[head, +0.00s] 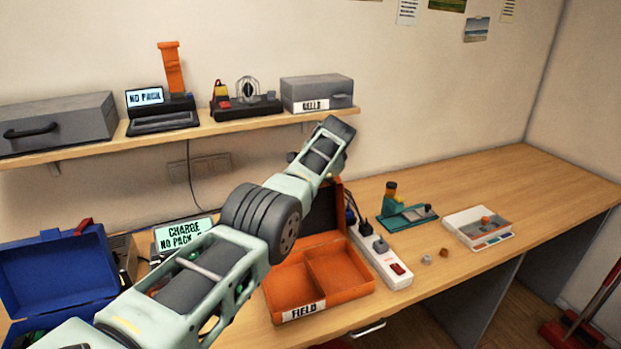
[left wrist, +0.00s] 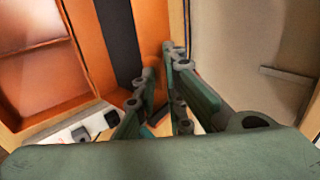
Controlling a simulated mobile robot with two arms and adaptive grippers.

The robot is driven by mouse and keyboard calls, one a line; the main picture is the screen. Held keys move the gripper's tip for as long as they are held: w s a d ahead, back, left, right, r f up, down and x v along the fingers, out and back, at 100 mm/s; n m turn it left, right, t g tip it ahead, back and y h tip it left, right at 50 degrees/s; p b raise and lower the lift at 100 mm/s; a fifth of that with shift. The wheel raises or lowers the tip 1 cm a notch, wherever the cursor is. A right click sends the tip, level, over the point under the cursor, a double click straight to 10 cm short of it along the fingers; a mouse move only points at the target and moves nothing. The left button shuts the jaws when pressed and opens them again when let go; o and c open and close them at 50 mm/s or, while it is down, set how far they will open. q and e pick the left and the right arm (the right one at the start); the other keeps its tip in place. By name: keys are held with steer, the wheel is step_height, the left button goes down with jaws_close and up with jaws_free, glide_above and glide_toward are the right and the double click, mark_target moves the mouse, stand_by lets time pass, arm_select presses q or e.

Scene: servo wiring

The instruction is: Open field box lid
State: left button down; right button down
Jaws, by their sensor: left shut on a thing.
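The orange field box (head: 358,293) stands on the bench with a FIELD label on its front. Its two compartments look empty. Its lid (head: 336,196) stands raised at the back, and my arm hides part of it. My left arm reaches over the box from the lower left. In the head view its fingers are hidden behind the wrist. In the left wrist view my left gripper (left wrist: 160,68) is shut on the orange lid (left wrist: 152,25), with a finger on each side of its edge. My right gripper is not in view.
A white power strip (head: 380,256) lies right of the box. Beyond it are a green device (head: 408,216) and a white tray (head: 478,228). A blue toolbox (head: 60,272) stands open at left. A shelf (head: 190,129) runs above. The bench's right end is clear.

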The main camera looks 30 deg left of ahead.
arm_select(q)
steer(key=shift+f, duration=0.25)
stand_by(0.3)
steer(key=c, duration=1.9)
jaws_free()
steer(key=shift+w, duration=0.1)
steer(key=shift+c, duration=0.2)
steer(key=shift+w, duration=0.1)
steer(key=shift+r, duration=0.15)
steer(key=v, duration=1.1)
steer(key=shift+r, duration=0.25)
